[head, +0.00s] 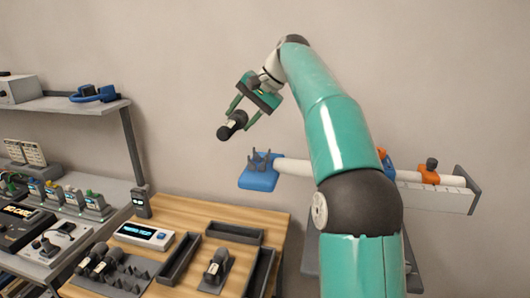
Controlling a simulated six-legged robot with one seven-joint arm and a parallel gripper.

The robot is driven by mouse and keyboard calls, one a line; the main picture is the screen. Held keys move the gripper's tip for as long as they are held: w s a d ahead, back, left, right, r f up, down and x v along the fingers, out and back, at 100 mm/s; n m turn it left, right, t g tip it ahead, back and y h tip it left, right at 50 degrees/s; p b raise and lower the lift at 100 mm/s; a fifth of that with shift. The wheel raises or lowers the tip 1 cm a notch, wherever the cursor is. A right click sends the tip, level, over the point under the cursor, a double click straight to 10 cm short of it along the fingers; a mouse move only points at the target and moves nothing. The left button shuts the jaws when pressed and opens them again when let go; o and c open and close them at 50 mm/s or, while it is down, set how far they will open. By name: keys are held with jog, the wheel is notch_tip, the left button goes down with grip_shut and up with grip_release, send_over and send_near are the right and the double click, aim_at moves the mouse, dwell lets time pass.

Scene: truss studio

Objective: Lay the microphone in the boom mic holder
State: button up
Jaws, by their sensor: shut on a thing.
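My gripper (246,112) is in the head view, left of my teal arm, up in the air in front of the wall. It is shut on a dark microphone (230,127), held near its fingertips. The boom mic holder (258,178) is a blue plate with dark prongs on the end of a white boom (295,167). The microphone is above and a little left of the holder, apart from it in the picture. The prongs look empty. My arm hides part of the boom.
A wooden table (197,210) below holds dark trays (181,258), a display box (144,236) and a microphone-like item in a stand (215,266). A shelf (75,104) stands left. An orange clamp (430,177) sits on the boom at right.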

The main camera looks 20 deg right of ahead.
jog(key=w+d+f, duration=0.2)
jog(key=d, duration=0.1)
jog(key=w+d+f, duration=0.2)
jog(key=d+f, duration=0.1)
jog(key=w+d+f, duration=0.3)
jog(key=shift+f, duration=0.15)
jog(key=shift+w+d+f, duration=0.35)
jog(key=shift+d+f, duration=0.2)
jog(key=shift+f, duration=0.25)
jog(key=shift+s+f, duration=0.1)
jog(key=shift+f, duration=1.3)
jog(key=o, duration=0.7)
